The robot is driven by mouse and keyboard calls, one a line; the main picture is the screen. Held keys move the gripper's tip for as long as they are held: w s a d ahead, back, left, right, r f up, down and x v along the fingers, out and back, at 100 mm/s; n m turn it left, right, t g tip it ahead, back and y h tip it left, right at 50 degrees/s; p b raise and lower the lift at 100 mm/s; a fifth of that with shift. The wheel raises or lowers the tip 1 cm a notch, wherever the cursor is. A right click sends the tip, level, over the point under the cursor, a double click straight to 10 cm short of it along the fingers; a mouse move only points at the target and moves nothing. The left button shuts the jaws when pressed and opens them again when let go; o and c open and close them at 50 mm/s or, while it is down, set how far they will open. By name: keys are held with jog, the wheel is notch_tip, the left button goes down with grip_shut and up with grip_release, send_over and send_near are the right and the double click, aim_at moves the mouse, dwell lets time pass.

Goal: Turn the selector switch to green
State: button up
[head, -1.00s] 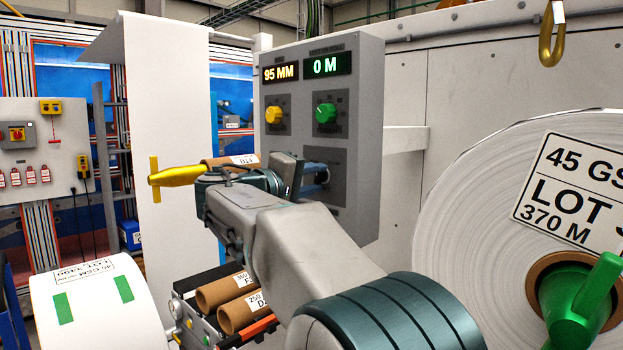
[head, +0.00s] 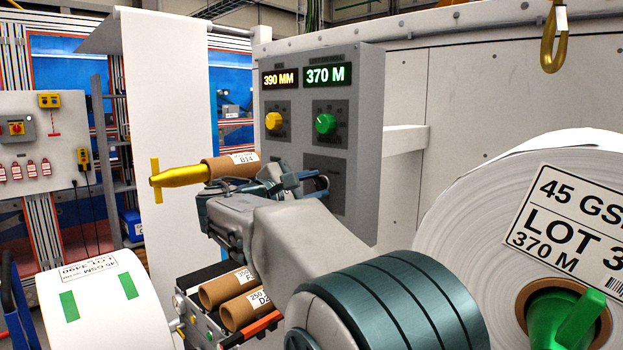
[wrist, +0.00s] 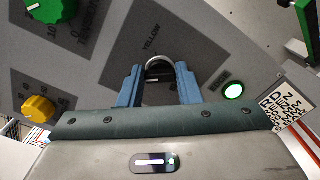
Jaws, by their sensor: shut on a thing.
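The selector switch (wrist: 160,68) is a dark rounded knob on the lower plate (head: 333,168) of the grey control panel (head: 361,130). In the wrist view my gripper (wrist: 160,84) has its two blue fingers on either side of the knob, shut on it. The word YELLOW is printed above the knob in that view. A round green lamp (wrist: 233,91) at the right, by a small label, is lit. In the head view my gripper (head: 318,186) is at the plate, and my wrist and fingers hide most of the switch. Which way the knob points is hard to tell.
Above are a yellow knob (head: 275,122), a green knob (head: 325,123) and displays reading 390 MM (head: 287,77) and 370 M (head: 325,75). A cardboard core (head: 232,167) sits on a yellow shaft left of my wrist. A large paper roll (head: 470,190) stands at right.

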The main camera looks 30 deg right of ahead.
jog(key=shift+n+p, duration=0.5)
jog(key=shift+n, duration=0.3)
jog(key=o, duration=1)
jog(key=b+v, duration=0.2)
jog(key=v, duration=1.2)
jog(key=shift+b, duration=0.3)
